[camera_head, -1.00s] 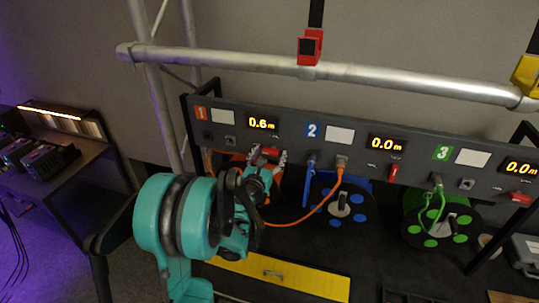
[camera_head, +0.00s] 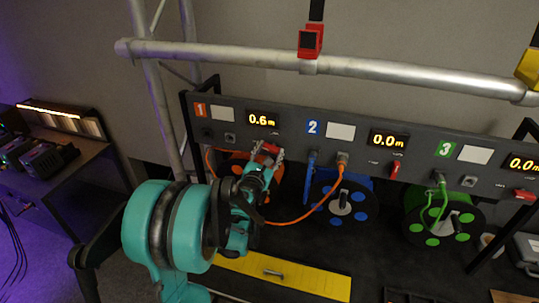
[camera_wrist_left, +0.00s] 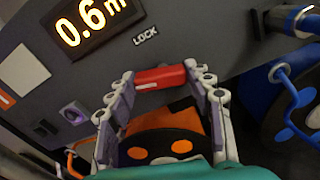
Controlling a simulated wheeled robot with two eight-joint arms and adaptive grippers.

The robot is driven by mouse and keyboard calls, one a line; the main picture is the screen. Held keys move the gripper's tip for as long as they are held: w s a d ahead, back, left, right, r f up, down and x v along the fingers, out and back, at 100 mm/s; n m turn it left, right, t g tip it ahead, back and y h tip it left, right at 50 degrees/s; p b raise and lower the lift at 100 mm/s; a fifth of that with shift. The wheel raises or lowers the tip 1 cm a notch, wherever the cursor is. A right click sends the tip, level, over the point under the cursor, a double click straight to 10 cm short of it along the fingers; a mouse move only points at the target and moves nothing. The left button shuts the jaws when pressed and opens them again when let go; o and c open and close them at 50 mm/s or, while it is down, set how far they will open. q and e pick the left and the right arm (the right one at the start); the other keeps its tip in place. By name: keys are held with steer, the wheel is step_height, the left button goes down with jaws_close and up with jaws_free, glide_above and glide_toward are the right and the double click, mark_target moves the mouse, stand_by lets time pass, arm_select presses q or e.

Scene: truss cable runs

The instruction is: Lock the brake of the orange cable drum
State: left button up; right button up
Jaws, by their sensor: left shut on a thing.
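The orange cable drum (camera_head: 236,164) sits below the panel section marked 1, partly hidden by my left arm. Its orange body with black face and orange dots also shows in the left wrist view (camera_wrist_left: 181,146). A red brake handle (camera_wrist_left: 160,77) stands out from the panel below the word LOCK. In the head view the red handle (camera_head: 270,148) shows just below the 0.6 m display. My left gripper (camera_wrist_left: 162,82) is shut on the red handle, one finger at each end. My right gripper is not in view.
The blue drum (camera_head: 343,203) and green drum (camera_head: 436,222) stand to the right, with their own red handles above. An orange cable (camera_head: 310,212) loops to a panel socket. A yellow strip (camera_head: 285,277) lies in front. A truss pipe (camera_head: 400,76) crosses above.

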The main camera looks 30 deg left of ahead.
arm_select(q)
steer(key=m+b, duration=0.1)
steer(key=m, duration=0.2)
steer(key=shift+m+b, duration=0.3)
steer(key=shift+m, duration=0.1)
steer(key=m+b, duration=0.1)
steer(key=m, duration=0.2)
steer(key=shift+d+m, duration=0.15)
steer(key=shift+m, duration=0.15)
steer(key=m+b, duration=0.1)
steer(key=m, duration=0.2)
steer(key=shift+m, duration=0.3)
steer(key=shift+d+r+m+b, duration=0.15)
steer(key=shift+m+b, duration=0.5)
steer(key=shift+m, duration=1.25)
steer(key=o, duration=1.1)
steer(key=shift+o, duration=0.2)
steer(key=v, duration=1.2)
